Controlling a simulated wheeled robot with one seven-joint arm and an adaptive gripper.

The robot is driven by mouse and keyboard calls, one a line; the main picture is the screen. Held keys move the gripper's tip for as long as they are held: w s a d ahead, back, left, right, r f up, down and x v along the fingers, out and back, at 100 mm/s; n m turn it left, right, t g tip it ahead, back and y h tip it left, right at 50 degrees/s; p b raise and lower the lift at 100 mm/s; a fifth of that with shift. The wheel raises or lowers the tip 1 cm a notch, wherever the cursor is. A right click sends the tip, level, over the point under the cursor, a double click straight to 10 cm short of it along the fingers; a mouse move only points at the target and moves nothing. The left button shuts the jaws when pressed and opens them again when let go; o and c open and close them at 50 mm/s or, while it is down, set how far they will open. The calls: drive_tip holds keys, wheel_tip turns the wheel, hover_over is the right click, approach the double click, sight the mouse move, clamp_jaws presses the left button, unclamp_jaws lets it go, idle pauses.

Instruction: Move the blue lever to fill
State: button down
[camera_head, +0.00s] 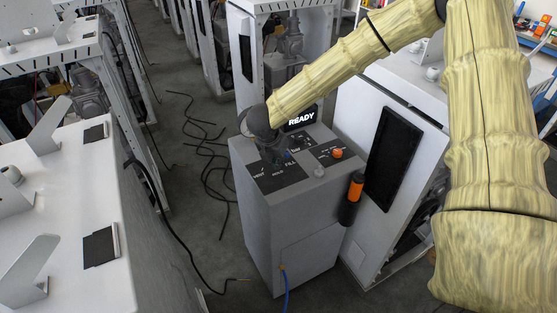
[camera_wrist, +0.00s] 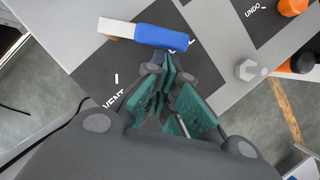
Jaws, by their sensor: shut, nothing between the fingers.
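The blue lever (camera_wrist: 160,37) lies across the top of the wrist view, with a whitish part at its left end. It rests over a dark label panel where VENT reads at lower left, and part of another word is covered by the lever. My gripper (camera_wrist: 168,72) is shut and empty, its teal fingertips just short of the lever's right part; I cannot tell whether they touch it. In the head view my gripper (camera_head: 274,158) hangs over the grey dispenser's top (camera_head: 300,180), hiding most of the lever. VENT, HOLD and FILL labels show there.
An orange knob (camera_head: 337,154) and a pale hex knob (camera_head: 319,172) stand on the same top. A READY display (camera_head: 301,119) is behind. An orange-and-black handle (camera_head: 353,196) hangs on the dispenser's right side. A white cabinet (camera_head: 395,130) stands close on the right.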

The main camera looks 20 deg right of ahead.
drive_tip(key=shift+w+a, duration=0.1)
drive_tip(key=shift+a, duration=0.6)
drive_tip(key=shift+s+a+f, duration=0.1)
drive_tip(key=shift+s+a, duration=0.1)
drive_tip(key=shift+s, duration=0.05)
drive_tip(key=shift+s+a+r+b, duration=0.15)
drive_tip(key=shift+s+a+b, duration=0.2)
drive_tip(key=shift+s+a, duration=0.3)
drive_tip(key=shift+s+a+r+b, duration=0.15)
drive_tip(key=shift+s+a+b, duration=0.2)
drive_tip(key=shift+s+a, duration=0.25)
drive_tip(key=b+v, duration=0.1)
drive_tip(key=v, duration=0.8)
drive_tip(key=shift+r+b, duration=0.3)
drive_tip(key=shift+b, duration=0.05)
drive_tip(key=shift+s+d, duration=0.2)
drive_tip(key=shift+s, duration=0.05)
